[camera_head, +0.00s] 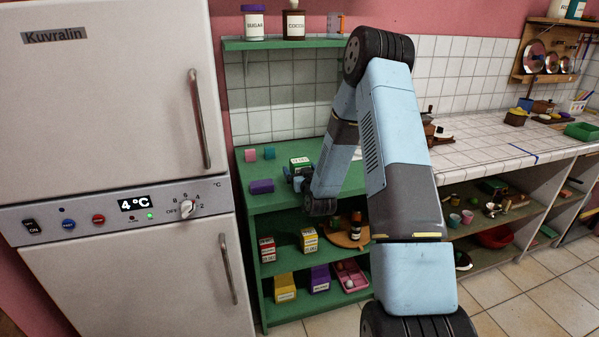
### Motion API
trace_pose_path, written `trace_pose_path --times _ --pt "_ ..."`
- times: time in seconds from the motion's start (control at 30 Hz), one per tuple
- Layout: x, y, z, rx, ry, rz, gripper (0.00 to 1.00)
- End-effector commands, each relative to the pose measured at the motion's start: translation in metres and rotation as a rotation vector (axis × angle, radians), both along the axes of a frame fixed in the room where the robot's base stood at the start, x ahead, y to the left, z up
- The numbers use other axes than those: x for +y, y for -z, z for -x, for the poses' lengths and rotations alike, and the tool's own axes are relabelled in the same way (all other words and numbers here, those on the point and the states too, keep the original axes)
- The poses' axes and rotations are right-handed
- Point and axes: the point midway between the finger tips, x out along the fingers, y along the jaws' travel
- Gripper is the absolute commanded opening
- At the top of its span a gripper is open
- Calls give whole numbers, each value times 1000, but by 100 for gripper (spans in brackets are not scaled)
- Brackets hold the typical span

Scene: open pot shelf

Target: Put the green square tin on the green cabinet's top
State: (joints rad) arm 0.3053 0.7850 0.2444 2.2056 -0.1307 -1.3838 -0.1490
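A small green tin with a pale label (300,161) shows at the green cabinet's top (330,180), just beyond my gripper. My gripper (292,172) is low over the cabinet's top, at the end of my blue-grey arm. The gripper is small and dark here, and the tin shows right at its far side. I cannot tell whether its fingers touch the tin, or whether the tin rests on the surface or is held slightly above it. My arm hides the right part of the cabinet's top.
A wall shelf (285,43) with jars hangs above. The fridge (120,150) borders the left.

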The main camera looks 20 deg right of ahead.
Motion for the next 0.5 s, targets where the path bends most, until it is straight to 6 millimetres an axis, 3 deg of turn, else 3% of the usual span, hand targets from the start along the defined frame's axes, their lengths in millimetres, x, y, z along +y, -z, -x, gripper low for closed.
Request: trace_pose_path --times 0.13,0.27,0.5 --pt "0 -2 2 0 0 0 100" --pt "1 -1 15 2 -1 1 100" --pt "1 -1 61 3 -1 1 100"
